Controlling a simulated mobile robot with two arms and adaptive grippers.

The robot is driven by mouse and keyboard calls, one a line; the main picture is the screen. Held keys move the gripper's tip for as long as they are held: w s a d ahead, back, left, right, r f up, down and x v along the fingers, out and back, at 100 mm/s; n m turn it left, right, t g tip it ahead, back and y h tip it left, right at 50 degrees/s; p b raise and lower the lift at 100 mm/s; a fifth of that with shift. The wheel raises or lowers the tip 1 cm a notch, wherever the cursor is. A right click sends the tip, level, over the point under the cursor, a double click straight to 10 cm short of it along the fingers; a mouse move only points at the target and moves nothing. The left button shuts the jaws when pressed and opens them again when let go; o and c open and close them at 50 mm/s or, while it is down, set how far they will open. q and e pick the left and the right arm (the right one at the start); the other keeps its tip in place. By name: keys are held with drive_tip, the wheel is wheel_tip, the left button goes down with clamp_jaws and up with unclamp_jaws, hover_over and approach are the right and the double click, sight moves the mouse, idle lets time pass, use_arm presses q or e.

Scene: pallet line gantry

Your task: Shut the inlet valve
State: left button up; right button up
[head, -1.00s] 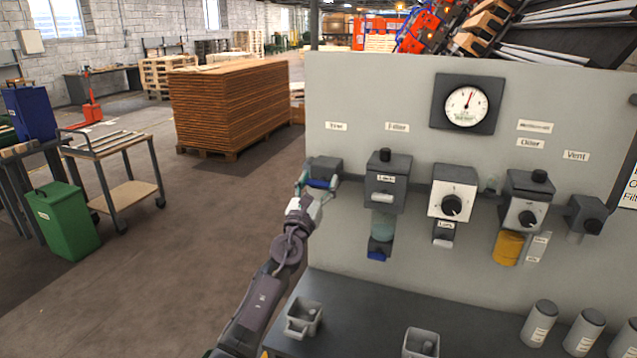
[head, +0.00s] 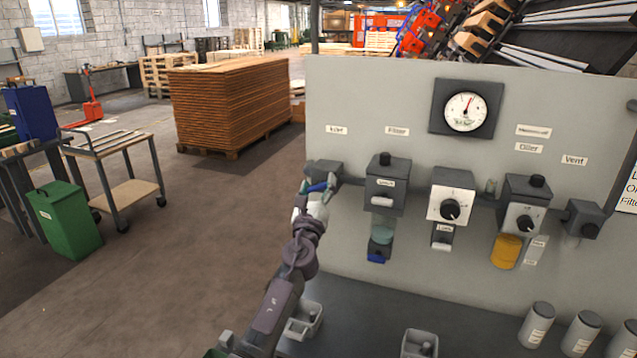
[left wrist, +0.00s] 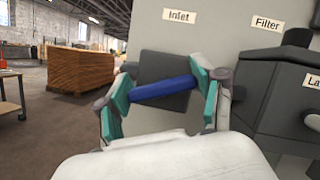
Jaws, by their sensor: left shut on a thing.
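The inlet valve is a dark grey block (head: 326,168) under the "Inlet" label at the left end of the panel. It also shows in the left wrist view (left wrist: 168,66), with a blue bar handle (left wrist: 163,88) on its front. The handle lies near horizontal, its right end a little higher. My left gripper (head: 320,185) is at the valve, shut on the blue handle. In the left wrist view its teal pads (left wrist: 163,92) sit at the handle's two ends. My right gripper is not in view.
The grey panel (head: 400,90) carries a filter unit (head: 387,185), a regulator with a knob (head: 450,200), an oiler (head: 524,208), a vent valve (head: 583,218) and a gauge (head: 466,107). The filter stands close right of the inlet valve. Small grey bins and cylinders rest on the ledge below.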

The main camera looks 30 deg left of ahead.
use_arm(q)
drive_tip(key=n, duration=0.2)
drive_tip(key=n+g+y+p, duration=0.1)
drive_tip(key=n, duration=0.2)
drive_tip(key=shift+g+y, duration=0.3)
drive_tip(key=n+g, duration=0.1)
drive_tip(key=n, duration=0.1)
drive_tip(key=n+p, duration=0.1)
drive_tip(key=n, duration=0.1)
drive_tip(key=shift+g+y+p, duration=0.3)
drive_tip(key=shift+g, duration=0.1)
drive_tip(key=n+p, duration=0.1)
drive_tip(key=n, duration=0.1)
drive_tip(key=n+g, duration=0.1)
drive_tip(key=n, duration=0.1)
drive_tip(key=shift+a+f+g+p, duration=0.1)
drive_tip(key=shift+g+p, duration=0.2)
drive_tip(key=shift+p, duration=0.1)
drive_tip(key=shift+f+n+p, duration=0.15)
drive_tip(key=shift+n+p, duration=0.2)
drive_tip(key=shift+n, duration=0.55)
drive_tip(key=shift+g+h, duration=0.3)
drive_tip(key=shift+h, duration=0.1)
drive_tip(key=o, duration=1.2)
drive_tip(key=shift+c, duration=0.2)
